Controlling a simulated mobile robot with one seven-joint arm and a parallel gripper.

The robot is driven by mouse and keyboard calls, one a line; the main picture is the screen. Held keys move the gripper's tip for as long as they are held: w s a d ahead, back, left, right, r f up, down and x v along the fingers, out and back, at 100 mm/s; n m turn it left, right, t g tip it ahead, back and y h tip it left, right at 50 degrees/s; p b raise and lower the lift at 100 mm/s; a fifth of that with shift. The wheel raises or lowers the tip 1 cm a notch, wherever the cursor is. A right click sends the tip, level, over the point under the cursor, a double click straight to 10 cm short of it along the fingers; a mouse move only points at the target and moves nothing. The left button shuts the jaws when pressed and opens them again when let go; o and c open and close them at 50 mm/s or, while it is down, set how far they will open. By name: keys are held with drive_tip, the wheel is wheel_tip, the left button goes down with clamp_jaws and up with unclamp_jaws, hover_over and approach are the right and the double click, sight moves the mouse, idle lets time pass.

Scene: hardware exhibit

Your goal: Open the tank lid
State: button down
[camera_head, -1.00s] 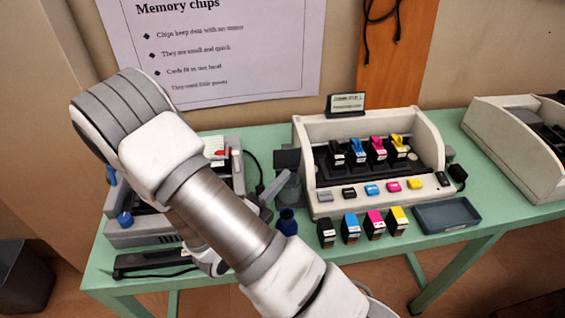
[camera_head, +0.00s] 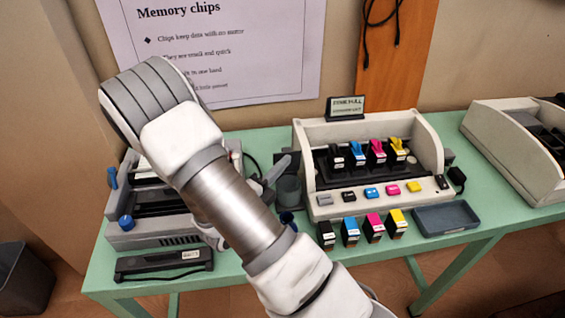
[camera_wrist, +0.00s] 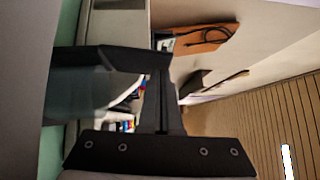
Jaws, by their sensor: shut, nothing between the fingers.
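Several small tanks with black, cyan, magenta and yellow tops (camera_head: 367,153) stand in a row inside the white ink station (camera_head: 430,145). I cannot tell which one the task means, or how each lid stands. My gripper shows in the wrist view (camera_wrist: 160,62), dark, shut and empty. Coloured ink parts (camera_wrist: 128,124) show small beyond it, apart from the fingers. In the head view my arm hides most of the gripper; a grey tip shows just left of the station, near a grey cup (camera_head: 289,190).
Loose cartridges (camera_head: 373,227) stand in front of the station, beside an empty dark tray (camera_head: 446,217). A grey device (camera_head: 150,232) with blue knobs is at left, a black bar (camera_head: 163,264) before it. Another white housing (camera_head: 515,150) is at right.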

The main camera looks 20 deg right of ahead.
drive_tip(key=shift+w+d+r+n+g+y+p, duration=0.2)
drive_tip(key=shift+w+r+n+g+y+p, duration=0.45)
drive_tip(key=shift+p, duration=2.6)
drive_tip(key=shift+w+d+r+n+y+p, duration=0.1)
drive_tip(key=shift+w+n+y+p, duration=0.25)
drive_tip(key=shift+p, duration=0.5)
drive_tip(key=shift+w+f+n+p, duration=0.15)
drive_tip(key=shift+f+n+p, duration=0.05)
drive_tip(key=shift+n+p, duration=0.15)
